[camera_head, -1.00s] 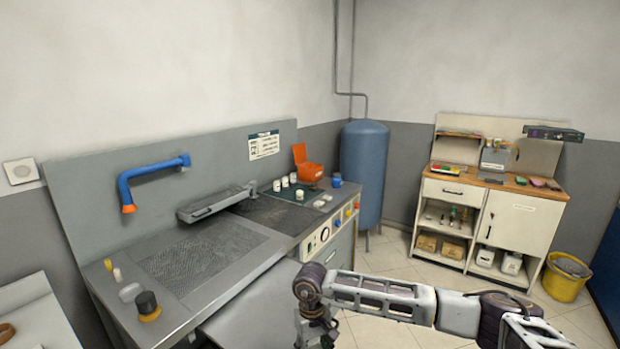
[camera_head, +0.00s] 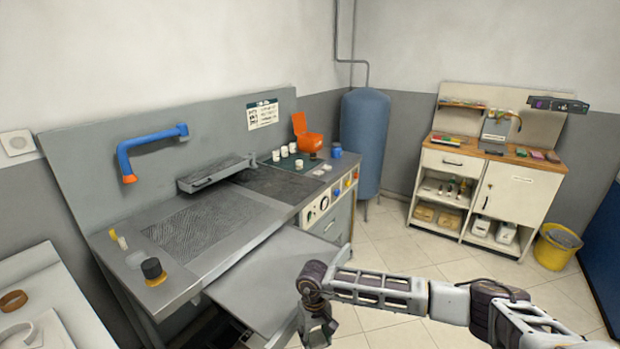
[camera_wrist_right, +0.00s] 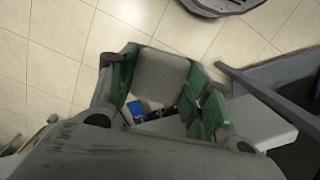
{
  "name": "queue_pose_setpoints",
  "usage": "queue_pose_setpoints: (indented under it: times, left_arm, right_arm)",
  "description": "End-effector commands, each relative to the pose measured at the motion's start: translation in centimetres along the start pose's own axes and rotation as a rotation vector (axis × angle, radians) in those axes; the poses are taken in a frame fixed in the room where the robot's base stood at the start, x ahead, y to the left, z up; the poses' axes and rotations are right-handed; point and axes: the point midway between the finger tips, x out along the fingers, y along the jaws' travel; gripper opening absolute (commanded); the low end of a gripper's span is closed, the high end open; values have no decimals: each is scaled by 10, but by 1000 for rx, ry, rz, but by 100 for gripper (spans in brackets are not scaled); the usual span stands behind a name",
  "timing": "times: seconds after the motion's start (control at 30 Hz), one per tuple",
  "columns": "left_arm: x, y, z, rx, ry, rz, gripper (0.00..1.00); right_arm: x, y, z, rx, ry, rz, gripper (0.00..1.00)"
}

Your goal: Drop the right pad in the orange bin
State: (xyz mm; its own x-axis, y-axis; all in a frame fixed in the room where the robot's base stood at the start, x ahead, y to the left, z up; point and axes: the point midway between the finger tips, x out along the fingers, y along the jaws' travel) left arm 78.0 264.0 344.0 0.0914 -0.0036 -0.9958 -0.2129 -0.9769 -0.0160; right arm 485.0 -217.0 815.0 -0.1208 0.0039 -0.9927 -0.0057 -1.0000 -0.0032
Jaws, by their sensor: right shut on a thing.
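The orange bin (camera_head: 312,141) stands at the far right end of the grey workbench, its lid (camera_head: 299,123) raised. My right gripper (camera_head: 318,334) is low in the head view, in front of the bench and well short of the bin. In the right wrist view, its green-lined fingers (camera_wrist_right: 163,92) are shut on a pale grey, flat-faced pad (camera_wrist_right: 160,75). The fingers partly cover the pad's sides. Small pale flat pieces (camera_head: 319,172) lie on the bench near the bin; their details are too small to tell. My left gripper is out of view.
Several white jars (camera_head: 284,152) and a blue jar (camera_head: 336,150) stand near the bin. A grey shelf (camera_head: 262,287) juts from the bench front. A blue tank (camera_head: 364,140) is behind; a yellow bucket (camera_head: 553,250) stands right. Tiled floor (camera_head: 400,237) is open between.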

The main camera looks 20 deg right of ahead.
Motion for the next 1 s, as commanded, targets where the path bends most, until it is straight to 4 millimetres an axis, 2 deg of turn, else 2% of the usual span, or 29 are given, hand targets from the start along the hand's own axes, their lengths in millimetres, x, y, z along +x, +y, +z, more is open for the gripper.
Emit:
queue_pose_setpoints:
  times: [0.03, 0.1, 0.3, 1.0]
  left_arm:
    - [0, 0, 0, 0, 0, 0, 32]
    - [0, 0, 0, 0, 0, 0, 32]
    - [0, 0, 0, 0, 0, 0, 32]
    - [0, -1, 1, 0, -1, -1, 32]
  right_arm:
    - [13, 0, 4, 0, -4, 0, 23]
    - [28, 1, 7, -1, -4, 2, 23]
    - [55, 1, 13, -3, -2, 3, 23]
    - [59, 2, 14, -4, 0, 4, 23]
